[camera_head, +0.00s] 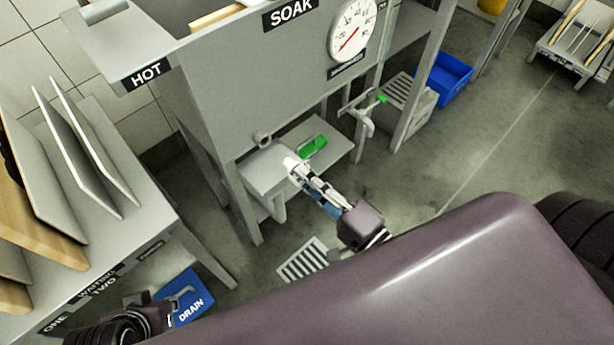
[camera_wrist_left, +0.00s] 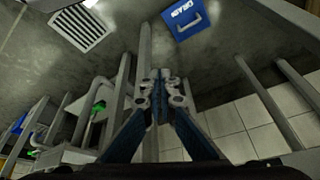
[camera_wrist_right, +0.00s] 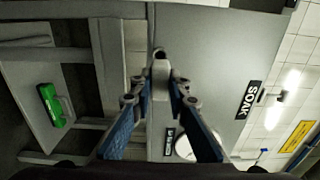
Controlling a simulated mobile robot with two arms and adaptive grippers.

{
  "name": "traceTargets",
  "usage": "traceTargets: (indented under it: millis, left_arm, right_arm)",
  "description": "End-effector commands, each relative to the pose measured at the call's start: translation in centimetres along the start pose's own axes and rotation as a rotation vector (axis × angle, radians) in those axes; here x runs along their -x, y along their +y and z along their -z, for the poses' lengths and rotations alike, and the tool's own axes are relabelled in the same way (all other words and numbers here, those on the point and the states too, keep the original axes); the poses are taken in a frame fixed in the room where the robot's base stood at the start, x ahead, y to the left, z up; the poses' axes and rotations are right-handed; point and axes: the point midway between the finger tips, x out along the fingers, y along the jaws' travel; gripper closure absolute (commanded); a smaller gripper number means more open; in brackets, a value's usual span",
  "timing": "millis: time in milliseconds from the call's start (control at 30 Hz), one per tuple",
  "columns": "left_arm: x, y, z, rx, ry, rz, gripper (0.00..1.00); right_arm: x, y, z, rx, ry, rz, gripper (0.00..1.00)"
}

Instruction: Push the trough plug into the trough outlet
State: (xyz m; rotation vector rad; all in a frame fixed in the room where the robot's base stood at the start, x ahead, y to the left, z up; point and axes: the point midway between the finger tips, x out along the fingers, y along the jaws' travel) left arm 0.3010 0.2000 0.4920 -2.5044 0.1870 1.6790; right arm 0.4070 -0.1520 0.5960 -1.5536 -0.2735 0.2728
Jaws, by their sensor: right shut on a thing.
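The trough (camera_head: 250,85) is the large grey tank marked SOAK, with a round gauge on its front. I cannot tell whether plug and outlet touch.
A grey shelf (camera_head: 338,153) under the trough holds a green brush (camera_head: 313,147). A table with upright boards (camera_head: 75,135) stands at left. A floor grate (camera_head: 303,260) lies near my right arm.

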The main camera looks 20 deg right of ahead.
Motion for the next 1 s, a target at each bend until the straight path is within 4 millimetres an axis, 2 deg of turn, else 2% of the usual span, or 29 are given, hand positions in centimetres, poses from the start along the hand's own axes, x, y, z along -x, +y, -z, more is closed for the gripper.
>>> traceTargets:
  millis: [267, 700, 1000]
  left_arm:
    - [0.7, -0.2, -2.1, 0.003, -0.083, 0.004, 1.00]
    - [1.4, -0.2, -1.6, 0.003, -0.077, 0.004, 1.00]
    - [1.5, -0.2, -1.6, 0.003, -0.077, 0.004, 1.00]
  right_arm:
    - [0.0, -0.1, 0.0, 0.001, -0.001, 0.000, 1.00]
    - [-4.5, -0.1, 0.1, 0.000, 0.001, 0.003, 1.00]
    - [-5.8, 0.0, 0.0, 0.000, 0.000, 0.001, 1.00]
